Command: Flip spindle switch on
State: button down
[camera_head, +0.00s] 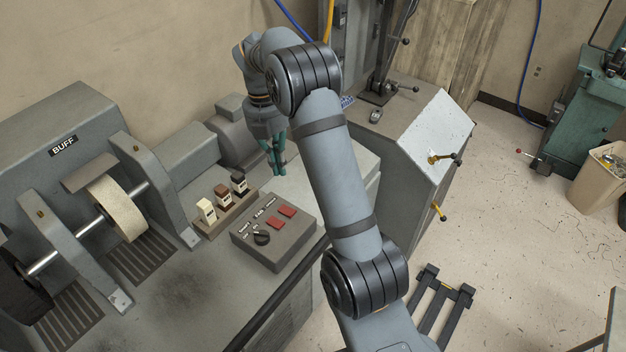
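A dark grey control box (272,243) sits on the bench beside the buffing machine. Its sloped top carries a black rotary knob (262,238), two red switches (282,216) and small labels too small to read clearly. I cannot tell which control is the spindle switch. My gripper (276,172) points down above the bench, behind the control box and apart from it. Its teal fingers look close together, and nothing shows between them. The view is too small to tell whether they are shut.
A buffing machine (60,130) marked BUFF stands at left with a pale wheel (117,210). A rack (226,214) with several small blocks sits between machine and box. A grey cabinet (418,160) with levers stands at right. Bench space in front of the box is clear.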

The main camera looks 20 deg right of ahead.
send_near(290, 211)
jog(key=f, duration=0.6)
jog(key=shift+s+d+f+p, duration=0.15)
jog(key=shift+s+f+p, duration=0.2)
jog(key=shift+s+f, duration=0.05)
dwell(0.3)
